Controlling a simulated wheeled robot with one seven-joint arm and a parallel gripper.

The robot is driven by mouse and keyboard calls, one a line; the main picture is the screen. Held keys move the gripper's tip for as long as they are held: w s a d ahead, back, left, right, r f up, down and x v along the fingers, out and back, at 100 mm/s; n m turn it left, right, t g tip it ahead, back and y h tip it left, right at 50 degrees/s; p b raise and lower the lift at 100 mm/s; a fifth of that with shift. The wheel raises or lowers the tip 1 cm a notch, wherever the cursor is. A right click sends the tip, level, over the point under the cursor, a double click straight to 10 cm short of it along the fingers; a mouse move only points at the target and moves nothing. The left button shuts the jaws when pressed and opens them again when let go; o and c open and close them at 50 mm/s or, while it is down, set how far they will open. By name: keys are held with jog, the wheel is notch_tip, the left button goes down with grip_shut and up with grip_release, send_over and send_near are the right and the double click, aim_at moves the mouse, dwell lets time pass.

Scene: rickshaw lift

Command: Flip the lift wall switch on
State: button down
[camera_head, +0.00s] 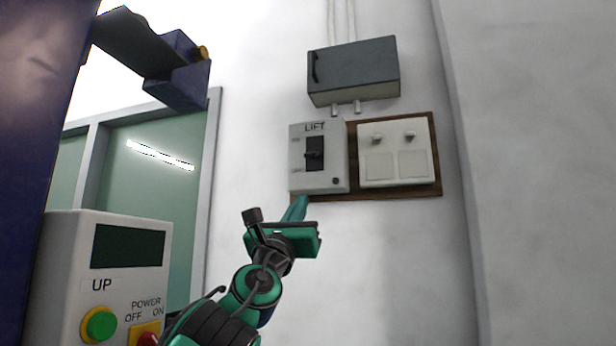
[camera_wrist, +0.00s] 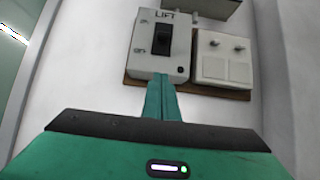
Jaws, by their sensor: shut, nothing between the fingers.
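The lift switch is a light grey wall box (camera_head: 330,172) labelled LIFT, with a black toggle (camera_head: 314,153) in a dark slot at its middle. The box (camera_wrist: 148,62) and its black toggle (camera_wrist: 162,39) also show in the wrist view. My gripper (camera_head: 299,203) is green and shut with nothing in it. Its tips (camera_wrist: 165,80) point up at the lower edge of the box, below the toggle. I cannot tell whether the tips touch the box. The toggle's exact position is too small to read.
A white double switch panel (camera_head: 398,168) sits right of the lift box on a brown board (camera_head: 378,194). A dark grey box (camera_head: 354,72) hangs above. A control box (camera_head: 98,285) with UP and POWER markings stands lower left, near a blue post (camera_head: 42,90). The wall below the board is clear.

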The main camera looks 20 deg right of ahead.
aim_at(312, 154)
jog(key=shift+r, duration=0.1)
jog(key=x, duration=0.9)
jog(key=shift+d+r, duration=0.1)
jog(key=shift+d, duration=0.05)
jog(key=r, duration=0.2)
jog(key=s+r, duration=0.1)
jog(key=r, duration=0.1)
jog(key=shift+a, duration=0.4)
jog(key=shift+r, duration=0.1)
jog(key=shift+s+a+r+g+y, duration=0.1)
jog(key=shift+g+y, duration=0.3)
jog(key=shift+g, duration=0.1)
